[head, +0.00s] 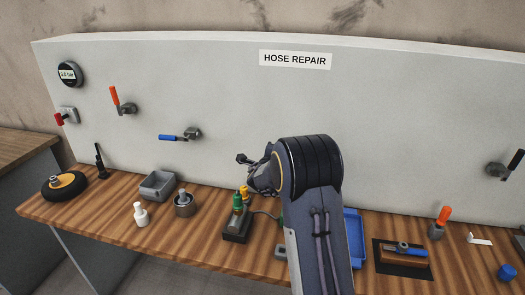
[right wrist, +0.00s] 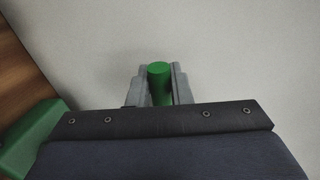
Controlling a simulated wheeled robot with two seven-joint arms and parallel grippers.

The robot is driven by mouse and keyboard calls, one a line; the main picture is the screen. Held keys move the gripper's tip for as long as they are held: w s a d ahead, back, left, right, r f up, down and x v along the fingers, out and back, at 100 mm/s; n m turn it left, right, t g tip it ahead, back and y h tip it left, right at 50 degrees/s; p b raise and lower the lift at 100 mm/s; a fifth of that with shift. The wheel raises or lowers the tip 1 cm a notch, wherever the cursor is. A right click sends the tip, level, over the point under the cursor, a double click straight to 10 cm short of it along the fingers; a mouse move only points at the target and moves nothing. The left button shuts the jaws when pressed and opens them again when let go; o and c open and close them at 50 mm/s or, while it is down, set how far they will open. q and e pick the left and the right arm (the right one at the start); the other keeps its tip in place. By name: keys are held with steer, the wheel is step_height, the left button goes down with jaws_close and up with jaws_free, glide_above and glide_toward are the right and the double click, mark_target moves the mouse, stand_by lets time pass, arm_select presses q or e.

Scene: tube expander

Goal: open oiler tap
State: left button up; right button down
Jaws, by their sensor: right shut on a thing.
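The oiler (head: 236,222) stands on the bench left of my right arm, with a dark base, a green body and a yellow part (head: 244,191) on top. My right gripper (head: 251,188) is at its upper right. In the right wrist view, my right gripper (right wrist: 160,85) is shut on a green rod-like handle (right wrist: 159,75), with a grey finger on each side. A larger green part (right wrist: 30,140) shows at the lower left there. In the head view, my forearm and wrist hide the handle and the oiler's right side. My left gripper is not in view.
A blue tray (head: 353,238) is partly hidden behind my arm. The white panel (head: 230,100) rises behind the bench.

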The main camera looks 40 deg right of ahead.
steer(key=shift+w+a+f+n, duration=0.1)
steer(key=shift+f+n, duration=0.3)
steer(key=shift+n, duration=0.1)
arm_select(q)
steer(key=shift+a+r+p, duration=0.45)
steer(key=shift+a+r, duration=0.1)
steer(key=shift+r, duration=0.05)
arm_select(e)
steer(key=shift+f+n, duration=0.3)
steer(key=shift+f, duration=0.1)
steer(key=c, duration=1.3)
jaws_free()
steer(key=shift+c, duration=0.2)
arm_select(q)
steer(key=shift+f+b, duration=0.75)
arm_select(e)
steer(key=v, duration=0.7)
steer(key=shift+s+a, duration=0.2)
steer(key=shift+a, duration=0.15)
steer(key=shift+r, duration=0.1)
